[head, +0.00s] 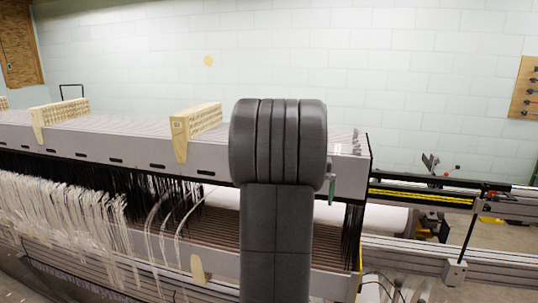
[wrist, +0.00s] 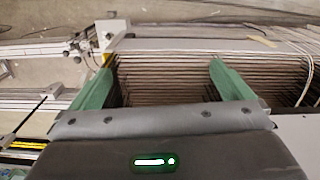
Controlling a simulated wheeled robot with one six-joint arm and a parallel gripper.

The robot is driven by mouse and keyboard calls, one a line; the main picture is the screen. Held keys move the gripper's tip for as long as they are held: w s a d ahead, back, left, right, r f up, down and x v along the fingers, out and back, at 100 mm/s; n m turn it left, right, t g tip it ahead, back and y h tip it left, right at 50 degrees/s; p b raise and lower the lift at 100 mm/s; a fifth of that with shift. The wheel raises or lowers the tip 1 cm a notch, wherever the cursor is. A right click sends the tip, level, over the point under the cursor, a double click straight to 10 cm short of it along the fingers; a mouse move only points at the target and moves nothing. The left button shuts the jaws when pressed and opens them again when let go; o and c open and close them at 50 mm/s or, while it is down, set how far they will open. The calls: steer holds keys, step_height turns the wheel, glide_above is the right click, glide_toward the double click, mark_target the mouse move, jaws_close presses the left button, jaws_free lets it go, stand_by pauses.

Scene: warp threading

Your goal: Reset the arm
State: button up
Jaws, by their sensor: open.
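My gripper (wrist: 163,70) shows in the wrist view with its two green fingers spread wide apart and nothing between them. Behind the fingers lie the closely stacked dark bars of the loom (wrist: 165,92). In the head view my own dark arm stands upright in front of the loom's grey top beam (head: 110,150) and hides part of it. Only a small green bit of my gripper (head: 331,189) shows there, at the right edge of my arm. I cannot tell from these views whether the fingers touch anything.
Wooden blocks (head: 196,120) sit on the top beam. White threads (head: 70,215) hang in bundles at the left, and black threads (head: 353,225) hang at the right end. A rail (head: 425,195) runs off to the right. A pale block wall (head: 300,60) stands behind.

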step_height(320, 180, down, 8)
steer(key=a+b, duration=0.1)
steer(key=b, duration=0.2)
steer(key=shift+w+a+f, duration=0.2)
steer(key=shift+w+a, duration=0.15)
steer(key=shift+w, duration=0.1)
steer(key=shift+s, duration=0.1)
